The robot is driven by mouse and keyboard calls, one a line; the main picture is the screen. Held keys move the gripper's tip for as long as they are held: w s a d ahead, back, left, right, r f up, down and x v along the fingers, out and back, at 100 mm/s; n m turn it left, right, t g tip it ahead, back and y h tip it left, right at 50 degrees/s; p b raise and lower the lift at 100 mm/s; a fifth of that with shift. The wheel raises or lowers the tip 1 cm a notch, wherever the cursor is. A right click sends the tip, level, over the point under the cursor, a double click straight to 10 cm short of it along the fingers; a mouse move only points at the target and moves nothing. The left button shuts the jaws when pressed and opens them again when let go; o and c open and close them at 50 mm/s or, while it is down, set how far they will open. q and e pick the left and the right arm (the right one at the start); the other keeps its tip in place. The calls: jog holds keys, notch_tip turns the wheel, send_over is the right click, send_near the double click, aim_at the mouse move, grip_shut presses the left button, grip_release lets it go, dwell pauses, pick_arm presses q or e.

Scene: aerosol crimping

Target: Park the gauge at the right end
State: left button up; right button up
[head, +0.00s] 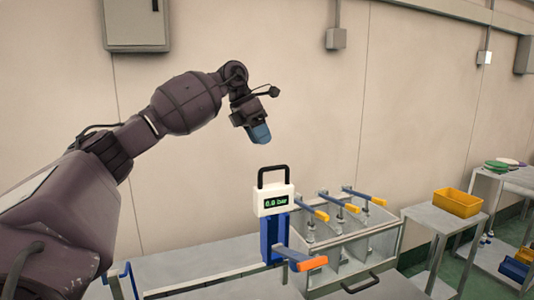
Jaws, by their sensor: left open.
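The gauge (272,204) is a white box with a black carry handle on top and a dark display reading 0.0 bar in green. It stands upright at the top of a blue post (274,238), left of a grey compartmented fixture (345,250). My left gripper (261,134) hangs in the air above the gauge, apart from it, with blue fingertips pointing down. It is open and appears empty; the gap between its fingers is hard to see from this side. My right gripper is not in view.
A blue lever with an orange grip (312,263) juts out in front of the post. Several more orange-tipped levers (362,196) top the fixture. The grey bench (200,268) is clear left of the post. A yellow bin (457,202) sits on a side table at right.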

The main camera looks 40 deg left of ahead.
pick_arm(q)
jog(key=v, duration=0.3)
jog(key=shift+r, duration=0.15)
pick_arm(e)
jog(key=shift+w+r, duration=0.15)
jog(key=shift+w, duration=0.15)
